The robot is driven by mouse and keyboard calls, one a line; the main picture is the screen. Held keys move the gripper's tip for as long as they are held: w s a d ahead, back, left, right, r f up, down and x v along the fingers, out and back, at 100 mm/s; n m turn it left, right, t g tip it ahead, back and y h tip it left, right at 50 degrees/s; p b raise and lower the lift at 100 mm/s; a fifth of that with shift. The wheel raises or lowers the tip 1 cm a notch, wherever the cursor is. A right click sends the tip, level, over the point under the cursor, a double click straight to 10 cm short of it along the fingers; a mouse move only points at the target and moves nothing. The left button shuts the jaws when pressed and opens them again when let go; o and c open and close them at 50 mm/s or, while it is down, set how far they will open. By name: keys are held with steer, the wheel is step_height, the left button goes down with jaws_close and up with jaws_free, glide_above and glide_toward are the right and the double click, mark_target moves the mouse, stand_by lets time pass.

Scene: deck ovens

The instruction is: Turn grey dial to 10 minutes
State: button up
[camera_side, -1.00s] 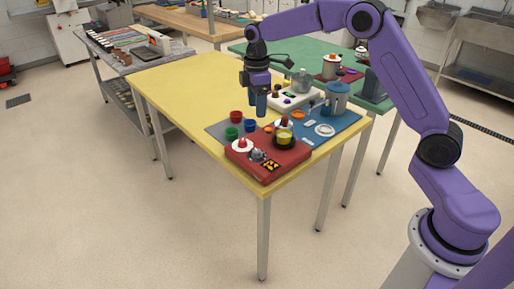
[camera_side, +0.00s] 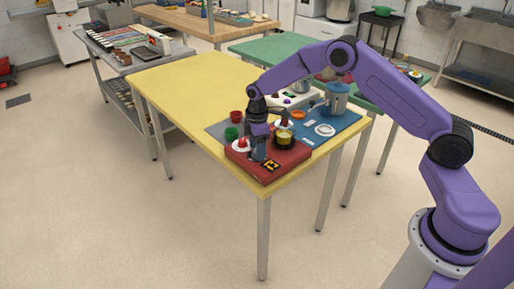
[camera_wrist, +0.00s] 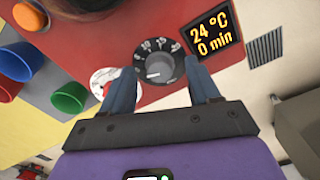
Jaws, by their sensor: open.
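The grey dial (camera_wrist: 159,69) sits on the face of the red unit (camera_wrist: 120,27), inside a dark ring with white numbers, of which 0, 10, 15, 20 and 25 or similar partly show. A display (camera_wrist: 213,38) beside it reads 24 °C and 0 min. My gripper (camera_wrist: 163,72) is open in the wrist view, with one blue finger on each side of the dial and a gap to it. In the side view my gripper (camera_side: 259,154) is low over the front of the red unit (camera_side: 284,167) and hides the dial.
Red (camera_wrist: 11,84), green (camera_wrist: 70,98) and blue (camera_wrist: 16,61) cups stand nearby. A pot with yellow contents (camera_side: 284,139) stands on the unit. The yellow table's (camera_side: 190,88) left part is clear.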

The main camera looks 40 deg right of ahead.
steer(key=shift+f, duration=0.25)
steer(key=c, duration=1)
steer(key=shift+m, duration=0.3)
steer(key=m, duration=1)
steer(key=shift+m, duration=1.8)
